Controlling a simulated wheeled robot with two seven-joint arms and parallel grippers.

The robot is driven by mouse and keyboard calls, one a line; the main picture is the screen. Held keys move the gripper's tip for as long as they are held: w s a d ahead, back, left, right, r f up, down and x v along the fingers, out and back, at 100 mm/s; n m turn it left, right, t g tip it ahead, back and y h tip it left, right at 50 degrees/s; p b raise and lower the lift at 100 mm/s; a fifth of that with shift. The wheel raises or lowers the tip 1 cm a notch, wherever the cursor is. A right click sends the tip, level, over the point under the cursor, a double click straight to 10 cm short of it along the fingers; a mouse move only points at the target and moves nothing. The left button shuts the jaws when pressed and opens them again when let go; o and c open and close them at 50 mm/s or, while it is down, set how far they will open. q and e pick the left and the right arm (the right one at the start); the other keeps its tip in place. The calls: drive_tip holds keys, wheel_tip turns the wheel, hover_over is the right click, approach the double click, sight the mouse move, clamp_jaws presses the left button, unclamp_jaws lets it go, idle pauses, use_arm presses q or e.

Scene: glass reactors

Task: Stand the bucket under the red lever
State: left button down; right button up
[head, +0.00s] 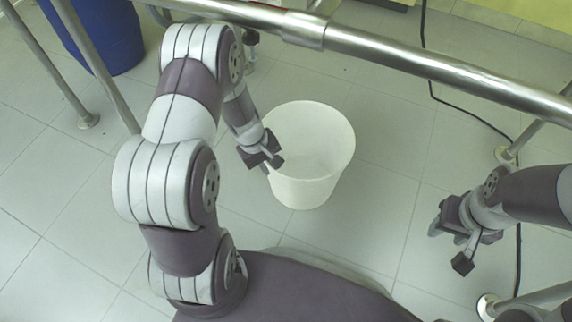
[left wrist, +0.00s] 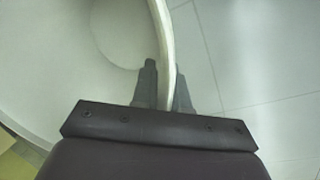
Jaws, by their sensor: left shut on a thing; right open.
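The bucket (head: 314,150) is white, round and open at the top, and looks empty. In the head view it is in the middle, upright, beyond my base. My left gripper (head: 266,160) is shut on the left side of its rim. In the left wrist view the bucket's rim (left wrist: 163,40) runs between the two fingers of my left gripper (left wrist: 167,88). I cannot tell whether the bucket touches the floor. My right gripper (head: 456,245) is open and empty at the right, apart from the bucket. I cannot make out a red lever in either view.
A steel rail (head: 420,67) crosses above the floor beyond the bucket, with legs on both sides. A blue drum (head: 92,35) stands at the upper left. A black cable (head: 462,112) runs along the floor at the right. Tiled floor (head: 385,190) around the bucket is clear.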

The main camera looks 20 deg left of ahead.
use_arm(q)
drive_tip(key=w+f+b, duration=0.2)
drive_tip(key=f, duration=0.1)
drive_tip(key=w+f+b, duration=0.5)
drive_tip(key=f, duration=0.1)
drive_tip(key=shift+w+d+b, duration=0.2)
drive_tip(key=shift+w+b, duration=0.05)
drive_tip(key=shift+b, duration=0.15)
drive_tip(key=shift+r, duration=0.3)
drive_tip(key=shift+f, duration=0.15)
drive_tip(key=c, duration=1.1)
unclamp_jaws()
drive_tip(key=shift+c, duration=0.2)
drive_tip(key=p+v, duration=0.6)
drive_tip(key=v, duration=0.1)
drive_tip(key=shift+r, duration=0.4)
